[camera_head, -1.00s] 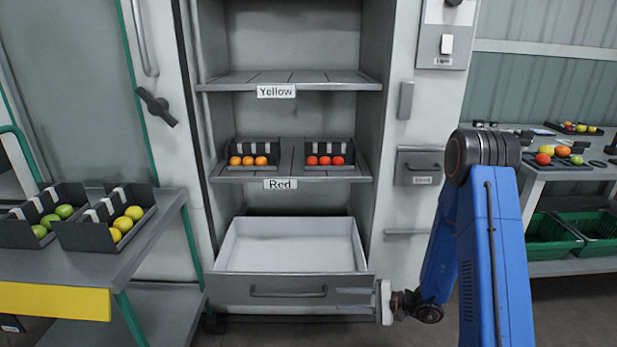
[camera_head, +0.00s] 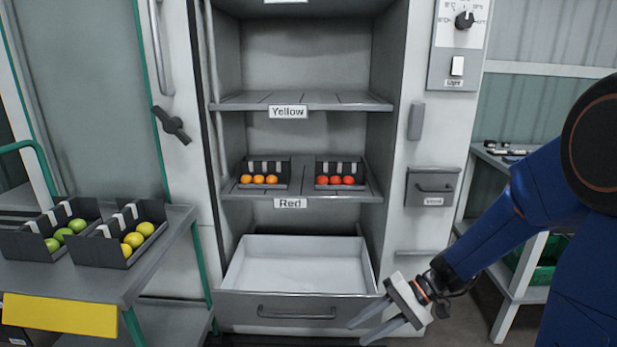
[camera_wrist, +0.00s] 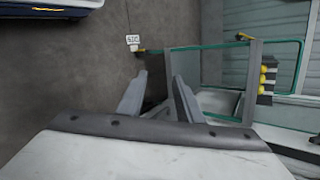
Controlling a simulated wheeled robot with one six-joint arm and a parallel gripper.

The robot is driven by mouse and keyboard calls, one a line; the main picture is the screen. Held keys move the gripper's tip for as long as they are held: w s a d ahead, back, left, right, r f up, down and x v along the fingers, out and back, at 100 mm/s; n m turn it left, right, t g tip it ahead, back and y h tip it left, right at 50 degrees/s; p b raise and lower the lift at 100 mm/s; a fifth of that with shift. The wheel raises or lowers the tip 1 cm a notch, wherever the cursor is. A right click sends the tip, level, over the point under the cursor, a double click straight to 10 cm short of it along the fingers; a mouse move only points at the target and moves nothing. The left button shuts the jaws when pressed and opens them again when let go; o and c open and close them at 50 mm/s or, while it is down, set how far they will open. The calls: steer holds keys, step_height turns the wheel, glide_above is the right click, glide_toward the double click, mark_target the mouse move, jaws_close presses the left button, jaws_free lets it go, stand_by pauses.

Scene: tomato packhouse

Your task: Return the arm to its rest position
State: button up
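My blue arm reaches in from the right of the head view, and my gripper (camera_head: 366,331) hangs low in front of the cabinet, near the right end of the open drawer's front. Its two pale fingers are spread apart and point down to the left. In the wrist view the fingers (camera_wrist: 157,95) are also apart, with nothing between them. Whether the fingers touch the drawer cannot be told.
The drawer (camera_head: 300,313) is pulled out and empty. Trays of orange (camera_head: 264,162) and red tomatoes (camera_head: 343,163) stand on the Red shelf; the Yellow shelf (camera_head: 345,101) is empty. A trolley (camera_head: 185,225) with green and yellow tomatoes is at the left. A bench (camera_head: 497,290) stands behind my arm.

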steer(key=s+d+r+n+t+h, duration=0.2)
steer(key=s+d+r+t+h, duration=0.4)
steer(key=s+d+r+h, duration=0.4)
steer(key=s+d+r, duration=0.2)
steer(key=s+d, duration=0.3)
steer(key=shift+d+r+h, duration=0.15)
steer(key=shift+r+h, duration=0.15)
steer(key=shift+r, duration=0.05)
stand_by(1.2)
